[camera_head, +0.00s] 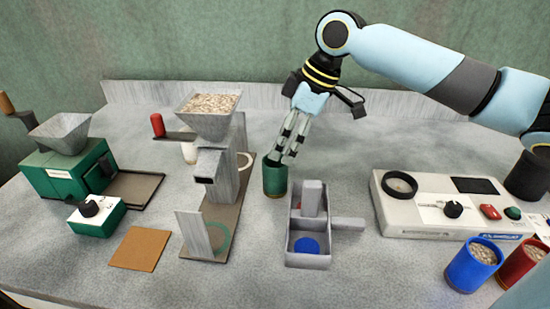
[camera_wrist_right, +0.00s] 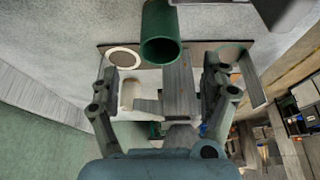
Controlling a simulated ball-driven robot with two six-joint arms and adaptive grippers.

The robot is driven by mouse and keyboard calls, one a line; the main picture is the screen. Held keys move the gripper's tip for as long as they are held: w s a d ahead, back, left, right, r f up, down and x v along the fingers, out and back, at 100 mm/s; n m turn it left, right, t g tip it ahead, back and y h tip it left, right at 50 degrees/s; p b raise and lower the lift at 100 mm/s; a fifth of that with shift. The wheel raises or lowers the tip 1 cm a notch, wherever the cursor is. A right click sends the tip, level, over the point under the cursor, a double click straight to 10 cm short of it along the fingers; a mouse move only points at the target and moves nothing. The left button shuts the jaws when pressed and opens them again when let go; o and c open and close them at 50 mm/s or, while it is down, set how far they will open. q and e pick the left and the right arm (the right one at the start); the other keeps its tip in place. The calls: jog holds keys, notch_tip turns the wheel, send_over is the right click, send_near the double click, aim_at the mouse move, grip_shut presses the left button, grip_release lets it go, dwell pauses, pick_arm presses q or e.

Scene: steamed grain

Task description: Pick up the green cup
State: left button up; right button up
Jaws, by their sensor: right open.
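The green cup (camera_head: 275,178) stands upright on the grey table, just right of the grey mill. My right gripper (camera_head: 283,150) comes down from above, with its fingertips at the cup's rim in the head view; they hide part of the cup's top. In the right wrist view the cup (camera_wrist_right: 160,22) shows its open mouth, just beyond the gap between the two spread fingers (camera_wrist_right: 162,68). The right gripper is open and holds nothing. I cannot tell whether a finger touches the cup. My left gripper is not in view.
The grey mill (camera_head: 213,127) stands left of the cup. A grey box (camera_head: 308,260) with a blue disc is in front on the right. A control panel (camera_head: 420,217) and blue (camera_head: 470,265) and red (camera_head: 520,262) cups of grain are farther right. Table behind the panel is clear.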

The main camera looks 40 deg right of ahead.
aim_at(275, 163)
jog(key=x, duration=0.6)
jog(key=shift+s+f, duration=0.1)
jog(key=shift+f, duration=0.3)
jog(key=c, duration=1.3)
jog(key=shift+r, duration=0.15)
jog(key=s+d+r+p, duration=0.1)
jog(key=d+r, duration=0.2)
jog(key=s+d+r, duration=0.2)
jog(key=d+r, duration=0.2)
jog(key=s+d+r+p, duration=0.1)
jog(key=d+r, duration=0.2)
jog(key=shift+s+d+r+p, duration=0.3)
jog(key=shift+d+r+p, duration=0.05)
jog(key=shift+r, duration=0.05)
